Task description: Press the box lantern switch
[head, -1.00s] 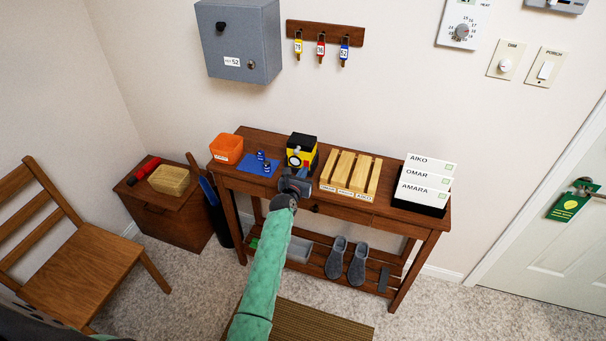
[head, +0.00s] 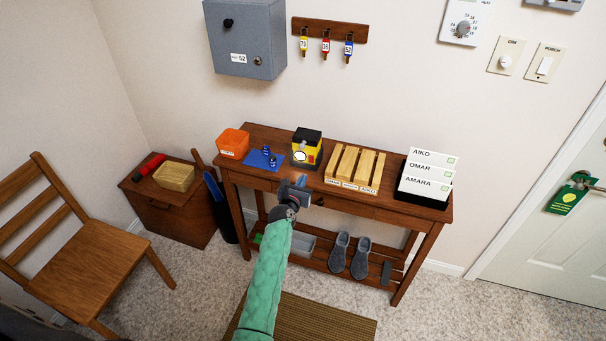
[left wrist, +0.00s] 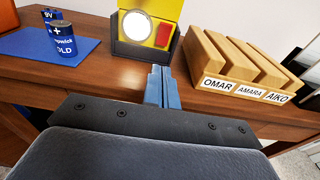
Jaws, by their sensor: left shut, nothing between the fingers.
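The box lantern (head: 306,152) is yellow and black and stands upright on the wooden console table, near its back. Its round lens looks bright white. In the left wrist view the lantern (left wrist: 164,12) is cut off at the top, with a red switch (left wrist: 164,36) on its front, right of the lens. My left gripper (head: 300,182) is at the table's front edge, in front of the lantern and apart from it. Its blue fingers (left wrist: 161,76) are shut and empty, pointing toward the lantern's base. My right gripper is in neither view.
Batteries (head: 268,155) stand on a blue mat (head: 256,164) left of the lantern, beside an orange bin (head: 232,143). A slotted wooden rack (head: 356,170) is close on its right. Name cards (head: 428,175) stand at the table's right end. Bare tabletop lies before the lantern.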

